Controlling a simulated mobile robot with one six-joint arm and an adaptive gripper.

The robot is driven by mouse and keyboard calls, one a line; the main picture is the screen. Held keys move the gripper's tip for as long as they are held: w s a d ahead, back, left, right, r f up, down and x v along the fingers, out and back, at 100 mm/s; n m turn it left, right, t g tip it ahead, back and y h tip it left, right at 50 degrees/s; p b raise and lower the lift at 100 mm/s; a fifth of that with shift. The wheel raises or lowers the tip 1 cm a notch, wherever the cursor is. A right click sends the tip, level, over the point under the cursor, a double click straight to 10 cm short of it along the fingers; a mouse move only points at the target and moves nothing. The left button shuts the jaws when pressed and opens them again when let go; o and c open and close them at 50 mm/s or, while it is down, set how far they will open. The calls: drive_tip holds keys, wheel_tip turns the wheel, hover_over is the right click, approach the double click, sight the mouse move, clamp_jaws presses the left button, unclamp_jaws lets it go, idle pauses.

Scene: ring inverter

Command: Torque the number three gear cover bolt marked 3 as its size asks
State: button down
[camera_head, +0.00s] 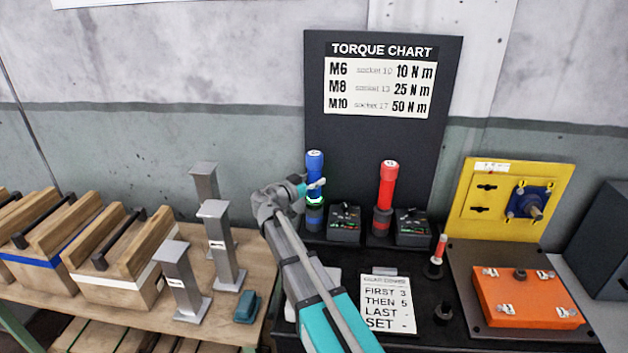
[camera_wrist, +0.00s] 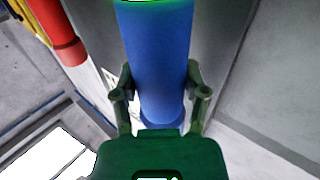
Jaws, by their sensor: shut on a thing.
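My gripper (camera_head: 312,188) is shut around the upright blue torque tool (camera_head: 315,163), which has a glowing green ring. In the wrist view my gripper's fingers (camera_wrist: 158,88) sit on both sides of the blue tool (camera_wrist: 158,50). I cannot tell whether its foot is still seated. A red torque tool (camera_head: 387,185) stands upright to the right. The orange gear cover (camera_head: 525,312) lies on a dark plate at the right, with small white tags near its corners. The marks on the tags are too small to read. The torque chart (camera_head: 380,85) pairs M6, M8 and M10 with 10, 25 and 50 N m.
Two dark display boxes (camera_head: 344,224) stand beside the tools. A card (camera_head: 386,303) reads "first 3, then 5, last". Grey posts (camera_head: 222,245) and wooden crates (camera_head: 115,260) occupy the left bench.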

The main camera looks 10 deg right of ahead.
drive_tip(key=shift+f+b, duration=0.55)
drive_tip(key=shift+f, duration=0.35)
idle(0.4)
drive_tip(key=shift+c, duration=0.2)
unclamp_jaws()
drive_tip(key=shift+s+a, duration=0.1)
drive_tip(key=shift+a, duration=0.05)
drive_tip(key=v, duration=1.2)
idle(0.4)
